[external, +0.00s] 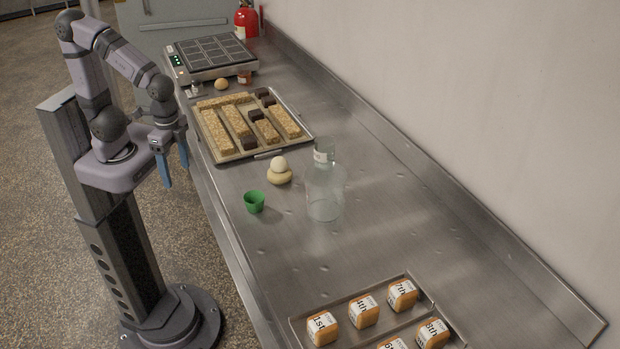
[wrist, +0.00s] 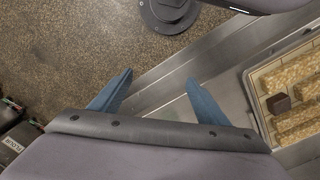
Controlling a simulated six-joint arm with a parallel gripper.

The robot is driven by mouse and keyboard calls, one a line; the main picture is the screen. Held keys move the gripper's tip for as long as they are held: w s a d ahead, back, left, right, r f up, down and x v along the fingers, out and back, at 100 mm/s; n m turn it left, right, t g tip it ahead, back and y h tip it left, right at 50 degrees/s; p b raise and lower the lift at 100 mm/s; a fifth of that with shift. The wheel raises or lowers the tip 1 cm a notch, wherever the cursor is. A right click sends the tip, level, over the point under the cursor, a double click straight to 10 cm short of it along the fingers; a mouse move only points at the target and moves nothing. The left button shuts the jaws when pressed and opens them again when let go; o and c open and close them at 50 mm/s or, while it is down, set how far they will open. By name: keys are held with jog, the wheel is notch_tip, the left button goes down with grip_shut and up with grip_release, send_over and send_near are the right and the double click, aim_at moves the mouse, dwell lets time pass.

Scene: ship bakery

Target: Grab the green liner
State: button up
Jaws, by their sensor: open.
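The green liner (external: 254,202) is a small cup standing on the steel counter (external: 225,215) in the external view, near the counter's left edge. My gripper (external: 176,166) is open and empty, with two blue fingers. It hangs beside the counter's left edge, up and to the left of the liner and apart from it. In the wrist view my gripper (wrist: 158,92) has its fingers spread wide, with floor and the counter edge beyond them. The liner is not seen in the wrist view.
A clear glass bottle (external: 325,190) stands right of the liner. An egg on a pale holder (external: 279,177) is just behind it. A tray of bars (external: 222,158) lies further back, also in the wrist view (wrist: 258,108). A tray of labelled loaves (external: 299,326) is in front.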

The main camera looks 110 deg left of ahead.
jog(key=w+a+n+t+h, duration=0.1)
jog(key=w+a+n+h, duration=0.2)
jog(key=w+n+h, duration=1)
jog(key=w+a+n+t+y, duration=0.25)
jog(key=a+n+t, duration=0.45)
jog(key=a+n, duration=0.4)
send_near(256, 208)
jog(key=shift+s+a+h, duration=0.25)
jog(key=shift+h, duration=0.1)
jog(key=shift+f, duration=0.4)
jog(key=shift+w+d+f+g+p, duration=0.15)
jog(key=shift+w+d+f+p, duration=0.05)
jog(key=shift+w+d+p, duration=0.2)
jog(key=shift+w+d+f+g+p, duration=0.2)
jog(key=shift+d+p, duration=0.1)
jog(key=shift+d, duration=0.2)
jog(key=shift+w+d+p, duration=0.3)
jog(key=shift+d+p, duration=0.1)
jog(key=shift+p, duration=0.05)
jog(key=p+x, duration=0.1)
jog(key=x, duration=0.2)
jog(key=shift+w+r+p, duration=0.1)
jog(key=shift+w+p, duration=0.1)
jog(key=shift+p, duration=0.15)
jog(key=shift+w+d+f, duration=0.3)
jog(key=c, duration=0.8)
